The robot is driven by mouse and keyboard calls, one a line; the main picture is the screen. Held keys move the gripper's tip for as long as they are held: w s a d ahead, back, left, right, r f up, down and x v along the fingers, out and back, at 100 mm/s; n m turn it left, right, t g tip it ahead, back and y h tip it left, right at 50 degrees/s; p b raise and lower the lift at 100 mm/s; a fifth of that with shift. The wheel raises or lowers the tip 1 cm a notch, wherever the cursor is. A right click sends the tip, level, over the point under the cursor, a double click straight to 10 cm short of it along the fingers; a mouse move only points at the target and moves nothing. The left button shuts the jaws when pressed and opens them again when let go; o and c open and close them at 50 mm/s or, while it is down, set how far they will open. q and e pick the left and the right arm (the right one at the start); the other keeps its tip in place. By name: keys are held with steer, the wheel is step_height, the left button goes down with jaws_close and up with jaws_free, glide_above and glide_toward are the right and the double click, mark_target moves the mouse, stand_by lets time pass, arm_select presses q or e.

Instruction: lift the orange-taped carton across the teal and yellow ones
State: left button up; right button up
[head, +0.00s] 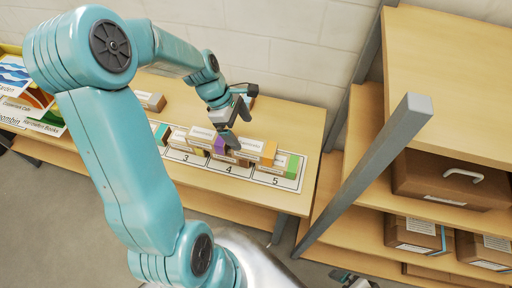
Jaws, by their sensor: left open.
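The orange-taped carton (267,152) is in the numbered row on the table, between the purple-taped carton (205,136) and the green-ended carton (291,166). A carton with a teal end (161,133) is at the row's left. A yellowish end (197,152) shows low beside the purple-taped carton, partly covered. My left gripper (237,128) is open over the row, its fingers just left of the orange-taped carton; I cannot tell whether they touch any carton. It hides part of the row. A small part of my right arm (352,279) shows at the bottom edge; its jaws are unclear.
A numbered white strip (232,170) lies along the table's (300,123) front. Another carton (151,101) stands at the back left. Books (30,105) stand at far left. A grey post (370,170) and a shelf with brown boxes (452,180) stand at right.

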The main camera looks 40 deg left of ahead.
mark_target(254, 146)
arm_select(q)
steer(key=x, duration=0.3)
steer(key=shift+w+d, duration=0.1)
steer(key=shift+w+f, duration=0.2)
steer(key=shift+f, duration=0.2)
steer(key=x, duration=0.3)
steer(key=p+x, duration=0.1)
steer(key=x, duration=0.1)
steer(key=shift+w+d+r, duration=0.1)
steer(key=shift+w+d, duration=0.1)
steer(key=shift+d, duration=0.1)
steer(key=shift+s, duration=0.2)
steer(key=c, duration=1.1)
steer(key=shift+w, duration=0.1)
steer(key=shift+c, duration=0.2)
